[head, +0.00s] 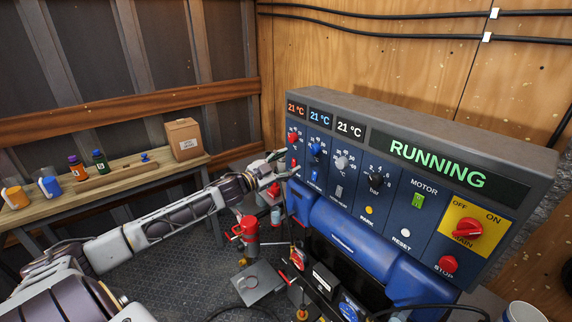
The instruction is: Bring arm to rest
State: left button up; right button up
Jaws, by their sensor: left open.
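My left arm comes in from the lower left and reaches to the middle of the head view. My left gripper (281,170) is open, just at the left edge of the control panel (400,190), close to the red knobs and switch there. I cannot tell whether it touches the panel. Nothing shows between its fingers. The panel's display (436,165) reads RUNNING in green, and the small displays read 21 °C. The red main switch (466,229) sits on a yellow plate at the right. My right gripper is not in view.
A wooden bench (110,184) at the left carries bottles, jars and a cardboard box (184,139). Below the panel are blue machine housings (345,240), a red pump (247,232) and hoses. A white bucket (524,312) stands at the lower right. Dark floor lies between bench and machine.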

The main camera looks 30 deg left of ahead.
pick_arm(q)
jog(key=shift+m, duration=0.3)
dwell(0.5)
